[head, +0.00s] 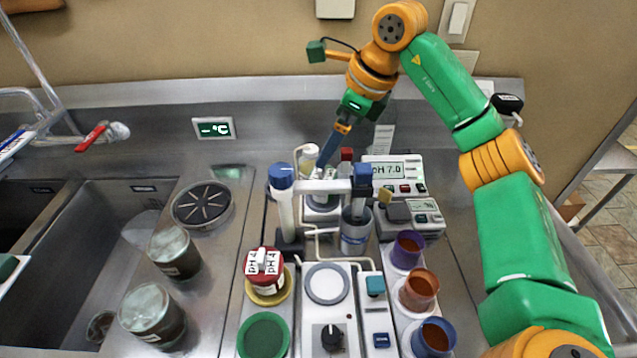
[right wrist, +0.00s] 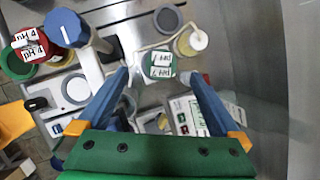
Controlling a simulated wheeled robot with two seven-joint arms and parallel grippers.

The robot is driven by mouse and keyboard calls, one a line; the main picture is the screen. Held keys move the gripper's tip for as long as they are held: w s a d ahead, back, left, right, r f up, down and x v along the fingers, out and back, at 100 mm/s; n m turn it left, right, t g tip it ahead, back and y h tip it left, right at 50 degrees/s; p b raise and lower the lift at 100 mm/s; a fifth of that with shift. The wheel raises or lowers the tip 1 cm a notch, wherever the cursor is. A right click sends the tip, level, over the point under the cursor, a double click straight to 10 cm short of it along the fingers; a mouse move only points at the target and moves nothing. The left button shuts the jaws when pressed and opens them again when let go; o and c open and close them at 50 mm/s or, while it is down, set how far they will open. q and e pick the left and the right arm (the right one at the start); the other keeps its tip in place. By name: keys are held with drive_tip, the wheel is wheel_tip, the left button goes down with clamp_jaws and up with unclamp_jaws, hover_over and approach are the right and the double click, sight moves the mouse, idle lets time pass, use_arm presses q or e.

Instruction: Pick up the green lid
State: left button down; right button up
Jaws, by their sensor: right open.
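A green lid (right wrist: 160,57) bearing white pH labels shows between the fingers in the right wrist view. In the head view, the spot below my right gripper (head: 322,168) is crowded, and the lid is mostly hidden there by the fingers and the holder. My right gripper (right wrist: 156,76) is open, its two blue fingers on either side of the lid. I cannot tell whether they touch it. A flat green disc (head: 263,336) lies at the front left of the work area. My left gripper is not in view.
A red-lidded pH 4 jar (head: 264,266), blue-capped probes (head: 282,178) and a pH meter (head: 393,172) crowd the work area. Several coloured cups (head: 418,290) stand at the right.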

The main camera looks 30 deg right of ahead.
sight(322, 173)
drive_tip(key=x, duration=0.2)
drive_tip(key=p+x, duration=0.1)
drive_tip(key=x, duration=0.2)
drive_tip(key=d+x, duration=0.1)
drive_tip(key=x, duration=0.2)
drive_tip(key=shift+f, duration=0.35)
drive_tip(key=shift+a+f, duration=0.1)
drive_tip(key=shift+f, duration=0.15)
drive_tip(key=c, duration=1.4)
